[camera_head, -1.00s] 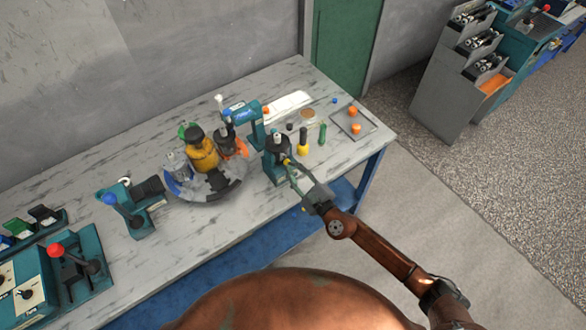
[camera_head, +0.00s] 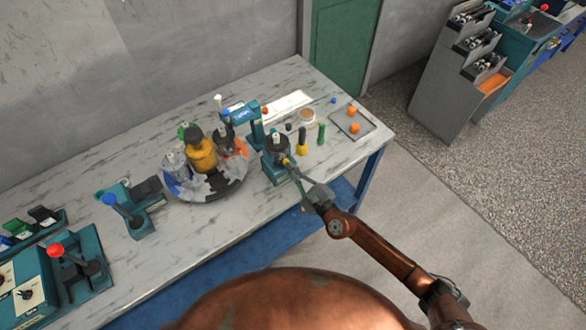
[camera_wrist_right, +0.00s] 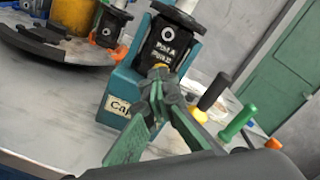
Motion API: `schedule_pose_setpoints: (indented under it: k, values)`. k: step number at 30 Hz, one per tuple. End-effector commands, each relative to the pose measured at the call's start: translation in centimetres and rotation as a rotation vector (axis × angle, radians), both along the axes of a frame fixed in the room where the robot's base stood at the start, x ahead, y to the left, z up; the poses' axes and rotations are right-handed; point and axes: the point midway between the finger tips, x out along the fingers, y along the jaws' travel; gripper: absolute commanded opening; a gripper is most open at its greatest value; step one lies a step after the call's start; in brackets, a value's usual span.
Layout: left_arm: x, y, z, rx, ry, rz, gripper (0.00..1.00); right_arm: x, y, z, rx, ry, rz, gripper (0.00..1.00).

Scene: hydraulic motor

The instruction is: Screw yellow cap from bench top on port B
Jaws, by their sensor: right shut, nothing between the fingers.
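A small yellow cap (camera_head: 287,161) is at the front of the black motor block (camera_wrist_right: 168,47), which sits in a teal stand (camera_head: 275,171). In the right wrist view the yellow cap (camera_wrist_right: 160,67) is just below the block's white port lettering, partly hidden by my fingertips. I cannot tell how far it is seated or clearly read the port label. My right gripper (camera_wrist_right: 160,80) is shut and empty, its green fingertips at or just in front of the cap. My left gripper is not in view.
A yellow-and-black handled tool (camera_head: 302,146) and a green one (camera_head: 321,134) stand right of the stand. A grey tray (camera_head: 366,126) holds orange caps. A round carousel (camera_head: 205,190) with motor parts is left. The bench's front right is clear.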

Motion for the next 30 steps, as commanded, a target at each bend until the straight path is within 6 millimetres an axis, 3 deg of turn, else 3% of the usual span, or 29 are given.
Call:
schedule_pose_setpoints:
  k: [12, 22, 30]
  values:
    - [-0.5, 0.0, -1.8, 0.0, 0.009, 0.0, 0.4, 0.3, 0.2, 0.4, 0.384, 0.27, 0.001, 0.0]
    - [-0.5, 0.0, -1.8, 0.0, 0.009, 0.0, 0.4, 0.3, 0.2, 0.7, 0.428, 0.302, 0.001, 0.0]
    - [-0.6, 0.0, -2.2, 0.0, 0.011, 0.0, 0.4, 0.4, 0.2, 0.7, 0.73, 0.523, 0.002, 0.0]
